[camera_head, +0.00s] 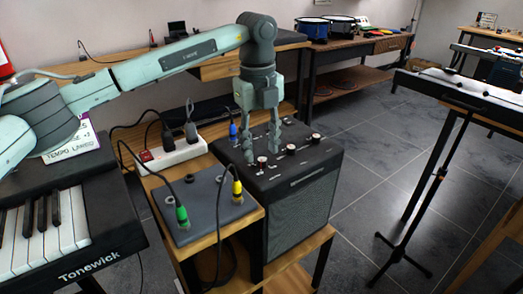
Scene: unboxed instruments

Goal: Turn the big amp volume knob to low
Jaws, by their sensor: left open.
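The black amp (305,215) stands on a wooden stand in the middle, its control panel facing up and its mesh front facing right. Along the panel's near edge are a knob with a red and white top (262,163), a middle knob (291,149) and a far knob (315,138). I cannot tell which one is the volume knob, nor read any settings. My left gripper (261,152) is open and points down over the panel. Its fingertips are close around or just behind the nearest knob; contact cannot be told. My right gripper is out of view.
A grey pedal board (207,208) with green and yellow plugs sits left of the amp. A white power strip (174,153) with a red switch and cables lies behind it. A keyboard (60,235) is at the lower left. A black stand (430,200) is at the right, with clear floor between.

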